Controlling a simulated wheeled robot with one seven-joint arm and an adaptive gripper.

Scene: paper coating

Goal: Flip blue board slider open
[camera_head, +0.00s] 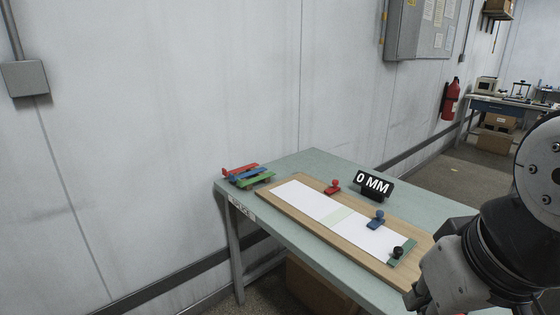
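The blue slider (377,220) stands at the far long edge of a wooden board (285,205), with its round knob upright. White paper (300,195) lies on the board, with a pale green strip (338,215) across it. A red slider (332,187) stands farther along the same edge, to the left. A green piece (402,252) with a black knob sits at the board's near right end. My gripper (418,300) is at the lower right, right of and nearer than the blue slider. Its fingers are mostly cut off or hidden, so its opening cannot be judged.
A black sign reading "0 MM" (374,185) stands behind the board. Red, blue and green tools (247,176) lie at the table's far left.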

